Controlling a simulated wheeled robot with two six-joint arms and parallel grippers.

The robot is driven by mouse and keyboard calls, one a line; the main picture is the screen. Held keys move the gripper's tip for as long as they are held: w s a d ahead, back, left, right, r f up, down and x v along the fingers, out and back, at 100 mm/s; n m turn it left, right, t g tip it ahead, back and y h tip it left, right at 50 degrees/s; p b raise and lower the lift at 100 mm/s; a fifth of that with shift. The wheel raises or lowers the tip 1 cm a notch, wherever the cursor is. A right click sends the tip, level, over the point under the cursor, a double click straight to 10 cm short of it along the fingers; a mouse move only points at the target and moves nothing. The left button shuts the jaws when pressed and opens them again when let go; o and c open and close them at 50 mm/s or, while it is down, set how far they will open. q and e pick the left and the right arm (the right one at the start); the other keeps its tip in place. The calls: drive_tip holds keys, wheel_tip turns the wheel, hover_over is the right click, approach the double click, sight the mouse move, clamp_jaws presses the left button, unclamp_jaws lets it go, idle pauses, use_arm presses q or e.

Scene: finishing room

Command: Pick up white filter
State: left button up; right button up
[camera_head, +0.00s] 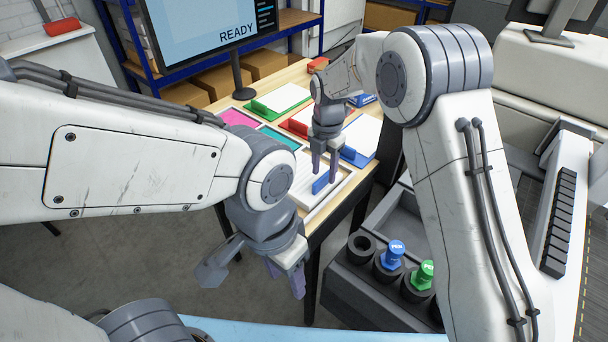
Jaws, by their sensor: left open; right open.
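A white ribbed flat piece (306,180), which looks like the white filter, lies in a pale frame or tray (333,199) at the table's front right corner. A small blue block or handle (321,184) shows at its right part. My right gripper (324,176) is open and points down, its fingertips just above or around the blue block; I cannot tell if they touch it. The gripper hides part of the white piece. My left gripper (256,278) is open and empty, low in front of the table over the grey floor.
Flat pieces with green (258,107), red (297,129) and blue (352,157) handles and a pink panel (238,118) lie on the wooden table. A monitor (205,32) reading READY stands behind.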

drive_tip(key=shift+f+p, duration=0.3)
drive_tip(key=shift+f, duration=1.1)
clamp_jaws()
drive_tip(key=shift+a+r, duration=0.1)
